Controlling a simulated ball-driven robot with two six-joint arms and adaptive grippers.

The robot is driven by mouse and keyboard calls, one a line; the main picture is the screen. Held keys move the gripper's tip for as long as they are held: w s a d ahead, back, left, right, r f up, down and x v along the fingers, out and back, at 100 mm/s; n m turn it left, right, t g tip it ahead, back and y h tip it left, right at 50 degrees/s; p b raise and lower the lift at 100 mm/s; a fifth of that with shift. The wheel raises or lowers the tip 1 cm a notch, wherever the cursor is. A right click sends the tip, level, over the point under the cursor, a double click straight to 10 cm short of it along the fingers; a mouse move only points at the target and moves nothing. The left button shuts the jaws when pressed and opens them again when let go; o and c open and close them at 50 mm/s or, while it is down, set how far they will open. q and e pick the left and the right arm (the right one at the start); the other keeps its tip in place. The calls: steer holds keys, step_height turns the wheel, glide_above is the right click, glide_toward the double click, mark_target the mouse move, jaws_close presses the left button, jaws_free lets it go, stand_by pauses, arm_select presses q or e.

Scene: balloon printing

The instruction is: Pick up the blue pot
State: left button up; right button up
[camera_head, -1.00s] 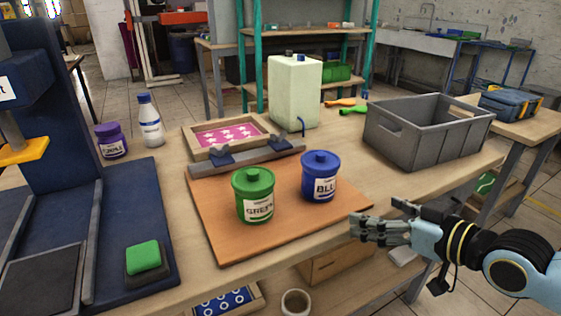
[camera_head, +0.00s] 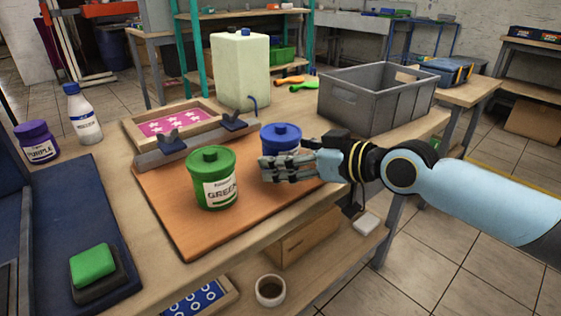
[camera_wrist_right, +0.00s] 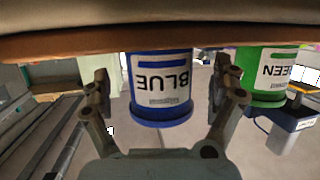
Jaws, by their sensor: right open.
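The blue pot (camera_head: 281,137) stands upright on the orange-brown board (camera_head: 190,228), its lower part hidden behind my right gripper (camera_head: 268,169) in the head view. In the right wrist view the blue pot (camera_wrist_right: 160,85) appears upside down, with its BLUE label facing the camera. The right gripper's two fingers (camera_wrist_right: 160,98) are open, one on each side of the pot, with gaps visible between fingers and pot. The left gripper is not in view.
The green pot (camera_head: 212,180) stands close to the left of the blue pot. Behind are a pink-screened frame (camera_head: 172,126) and a pale canister (camera_head: 241,70). A grey crate (camera_head: 372,102) stands at the right. A green-topped sponge (camera_head: 92,264) lies at lower left.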

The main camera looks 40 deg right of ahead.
steer(key=x, duration=0.2)
steer(key=shift+w+a+f, duration=0.1)
steer(key=shift+w, duration=0.15)
steer(key=c, duration=1.4)
steer(key=shift+c, duration=0.2)
